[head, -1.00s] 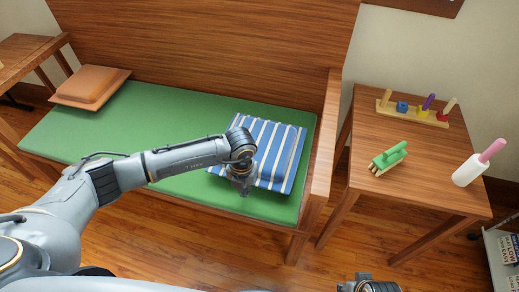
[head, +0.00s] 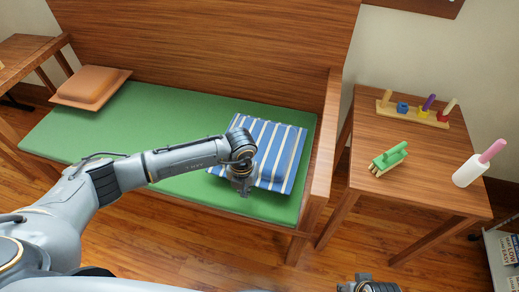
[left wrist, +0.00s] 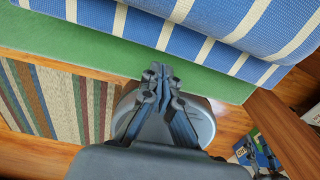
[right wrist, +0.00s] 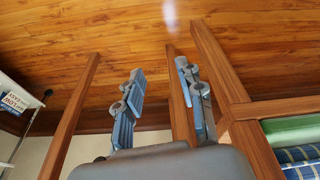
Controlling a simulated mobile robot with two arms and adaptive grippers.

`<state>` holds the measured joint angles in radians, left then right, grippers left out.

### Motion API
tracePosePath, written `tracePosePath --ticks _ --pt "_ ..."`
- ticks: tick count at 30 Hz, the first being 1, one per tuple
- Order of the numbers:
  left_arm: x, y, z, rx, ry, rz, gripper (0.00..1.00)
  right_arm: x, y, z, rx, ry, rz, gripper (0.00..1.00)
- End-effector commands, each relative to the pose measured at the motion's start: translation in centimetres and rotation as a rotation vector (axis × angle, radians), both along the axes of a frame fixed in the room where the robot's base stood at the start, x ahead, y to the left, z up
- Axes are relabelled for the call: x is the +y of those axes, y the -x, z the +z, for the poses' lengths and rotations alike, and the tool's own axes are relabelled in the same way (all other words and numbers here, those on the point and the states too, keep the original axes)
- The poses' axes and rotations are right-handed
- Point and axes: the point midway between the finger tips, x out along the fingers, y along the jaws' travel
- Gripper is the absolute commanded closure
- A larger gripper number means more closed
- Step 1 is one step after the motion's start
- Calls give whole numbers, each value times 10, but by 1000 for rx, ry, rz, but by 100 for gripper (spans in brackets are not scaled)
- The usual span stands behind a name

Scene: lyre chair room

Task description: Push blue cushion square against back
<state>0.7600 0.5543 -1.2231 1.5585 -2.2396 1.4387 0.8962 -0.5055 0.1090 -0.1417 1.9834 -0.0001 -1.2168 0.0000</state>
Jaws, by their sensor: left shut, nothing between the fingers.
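The blue cushion (head: 286,150) with cream stripes lies flat on the right end of the green seat pad (head: 140,115). A narrow green strip shows between its far edge and the wooden back (head: 210,45). My left gripper (head: 242,190) is shut and empty at the cushion's near edge, and my forearm hides the near left part. In the left wrist view the cushion (left wrist: 215,25) lies just beyond the shut fingertips (left wrist: 160,72); I cannot tell whether they touch. My right gripper (right wrist: 162,72) is open and empty, away from the bench, low in the head view (head: 368,287).
An orange cushion (head: 92,88) lies at the bench's far left. The wooden armrest (head: 325,140) stands close to the blue cushion's right.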

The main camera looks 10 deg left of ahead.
Motion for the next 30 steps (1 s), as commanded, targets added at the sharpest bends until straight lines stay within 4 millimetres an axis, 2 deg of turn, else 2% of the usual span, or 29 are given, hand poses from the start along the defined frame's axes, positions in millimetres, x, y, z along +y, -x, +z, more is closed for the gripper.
tracePosePath --ticks 13,21,30 --pt "0 0 -2 0 0 0 100 0 1 0 5 1 0 62" --pt "0 0 -5 0 0 0 100 1 -4 12 -13 -2 -1 62" --pt "0 0 -9 0 0 0 100 -1 1 19 -6 -1 -5 62"
